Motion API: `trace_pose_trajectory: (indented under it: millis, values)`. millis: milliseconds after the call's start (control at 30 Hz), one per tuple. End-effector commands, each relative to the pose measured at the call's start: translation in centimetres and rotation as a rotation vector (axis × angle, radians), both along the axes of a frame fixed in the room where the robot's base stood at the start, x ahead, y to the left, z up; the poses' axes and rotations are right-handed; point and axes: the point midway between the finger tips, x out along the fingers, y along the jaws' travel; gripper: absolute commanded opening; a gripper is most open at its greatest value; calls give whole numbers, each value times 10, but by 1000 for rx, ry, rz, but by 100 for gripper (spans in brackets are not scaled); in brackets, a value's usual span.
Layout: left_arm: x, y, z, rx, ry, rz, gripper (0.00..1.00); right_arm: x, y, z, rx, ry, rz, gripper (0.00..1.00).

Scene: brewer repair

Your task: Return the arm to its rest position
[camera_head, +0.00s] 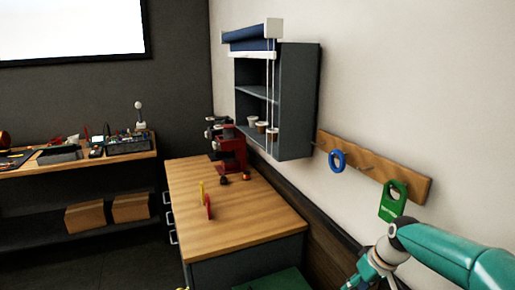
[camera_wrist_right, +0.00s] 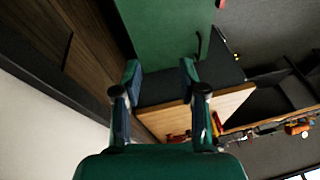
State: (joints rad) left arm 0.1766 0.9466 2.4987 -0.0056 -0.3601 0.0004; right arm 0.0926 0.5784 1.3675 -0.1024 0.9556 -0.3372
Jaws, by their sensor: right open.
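My right arm (camera_head: 450,255) comes in from the lower right of the head view, beside the right wall. My right gripper (camera_head: 372,272) is at the bottom edge there, partly cut off, in front of the near end of the wooden-topped counter. In the right wrist view my right gripper (camera_wrist_right: 160,76) is open, with its two fingers apart and nothing between them. It is apart from the counter (camera_wrist_right: 240,100). My left gripper is not in view.
A wooden rail (camera_head: 410,180) on the right wall holds a blue ring (camera_head: 337,161) and a green tag (camera_head: 392,202), close to my right arm. A red brewer (camera_head: 232,150) stands on the counter (camera_head: 250,218). A grey wall cabinet (camera_head: 298,105) hangs above. A cluttered workbench (camera_head: 100,158) is at left.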

Motion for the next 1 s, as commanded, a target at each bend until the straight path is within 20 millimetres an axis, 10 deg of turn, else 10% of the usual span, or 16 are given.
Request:
trace_pose_trajectory:
  millis: [200,400,700,1000]
  values:
    - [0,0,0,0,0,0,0,-59,59,-153,78,109,-97,42]
    - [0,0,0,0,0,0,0,-163,104,-248,135,208,-226,42]
    - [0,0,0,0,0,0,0,-281,131,-284,161,294,-366,42]
    - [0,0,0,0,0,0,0,-292,130,-284,164,297,-382,42]
